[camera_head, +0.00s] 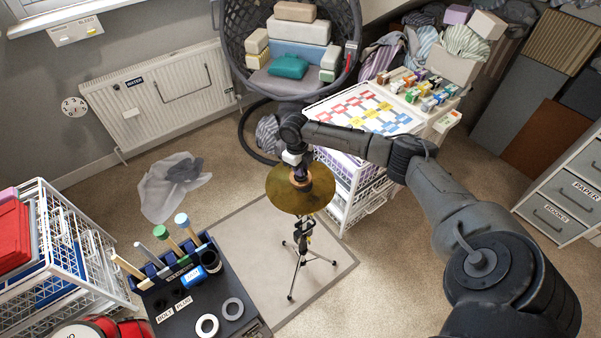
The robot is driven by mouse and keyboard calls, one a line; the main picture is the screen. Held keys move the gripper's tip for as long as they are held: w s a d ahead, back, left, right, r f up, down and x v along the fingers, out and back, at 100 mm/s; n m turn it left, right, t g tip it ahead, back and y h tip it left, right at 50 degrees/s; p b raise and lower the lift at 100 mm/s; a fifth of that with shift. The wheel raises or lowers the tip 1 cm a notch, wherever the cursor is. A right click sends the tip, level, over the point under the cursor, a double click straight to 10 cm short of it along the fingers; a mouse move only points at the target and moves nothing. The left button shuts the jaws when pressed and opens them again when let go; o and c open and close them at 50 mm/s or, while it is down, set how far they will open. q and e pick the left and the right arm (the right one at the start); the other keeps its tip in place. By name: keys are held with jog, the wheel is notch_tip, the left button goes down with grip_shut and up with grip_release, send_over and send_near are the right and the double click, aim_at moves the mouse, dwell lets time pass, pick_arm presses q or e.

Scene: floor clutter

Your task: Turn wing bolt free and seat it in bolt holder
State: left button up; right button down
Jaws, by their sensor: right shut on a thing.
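A brass cymbal (285,196) sits on a tripod stand (298,262) on the grey mat. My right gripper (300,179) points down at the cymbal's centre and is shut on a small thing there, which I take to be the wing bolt. The wing bolt itself is hidden by the fingers. A dark holder box (232,322) stands at the bottom left, with labels reading BOLT and PLUG beside its openings. Pale rings lie on its top, and sticks with coloured ends stand along its back. My left gripper is not in view.
A white wire cart (345,205) with a chart on top stands close behind and right of the cymbal. A white wire basket (75,262) is at left. A crumpled translucent bag (160,190) lies on the carpet. The mat (245,240) has bare room between stand and holder.

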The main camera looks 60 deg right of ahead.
jog(key=c, duration=1.1)
grip_release()
jog(key=shift+r, duration=0.1)
jog(key=shift+r+p, duration=0.75)
notch_tip(320, 180, up, 6)
jog(key=p, duration=0.5)
jog(key=shift+w+f, duration=0.1)
jog(key=shift+r+p, duration=0.65)
jog(key=shift+r, duration=0.15)
